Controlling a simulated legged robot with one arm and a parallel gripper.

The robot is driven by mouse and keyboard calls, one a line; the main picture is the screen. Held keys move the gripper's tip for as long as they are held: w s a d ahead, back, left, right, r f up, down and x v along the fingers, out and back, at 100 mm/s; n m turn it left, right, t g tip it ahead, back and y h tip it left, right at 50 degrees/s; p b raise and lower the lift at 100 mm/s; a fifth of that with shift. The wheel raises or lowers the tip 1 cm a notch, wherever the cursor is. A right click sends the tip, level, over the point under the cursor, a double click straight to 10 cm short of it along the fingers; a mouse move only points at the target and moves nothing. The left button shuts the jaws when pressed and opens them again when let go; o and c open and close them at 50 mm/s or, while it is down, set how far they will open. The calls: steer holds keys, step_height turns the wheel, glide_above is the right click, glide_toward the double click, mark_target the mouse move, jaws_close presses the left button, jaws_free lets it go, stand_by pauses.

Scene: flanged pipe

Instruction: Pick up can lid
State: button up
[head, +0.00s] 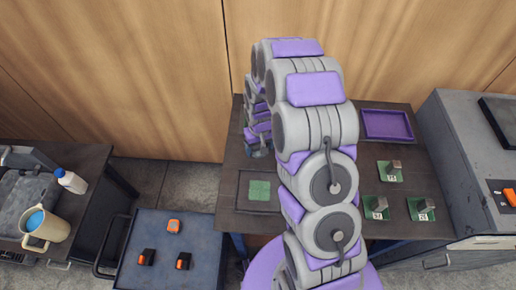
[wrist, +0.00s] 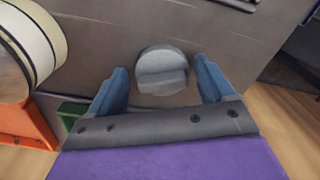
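In the wrist view, a small grey round piece (wrist: 162,69) with a raised step across it shows over a dark flat surface. It looks like the can lid, but I cannot be sure. My gripper (wrist: 161,66) is open, with one blue finger on each side of it and visible gaps between. I cannot tell its exact height over the piece. In the head view my own arm covers the middle of the dark table (head: 233,212), and I cannot make out the lid or the fingers there.
In the wrist view, a cream cylinder (wrist: 28,45) and an orange block (wrist: 25,122) are at the left. In the head view, a purple tray (head: 387,125) and several green-based blocks (head: 421,209) stand on the table's right. A blue cart (head: 165,250) and a beige mug (head: 45,229) are at the left.

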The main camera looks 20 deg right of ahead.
steer(key=shift+d, duration=0.15)
steer(key=c, duration=0.8)
steer(key=shift+r, duration=0.1)
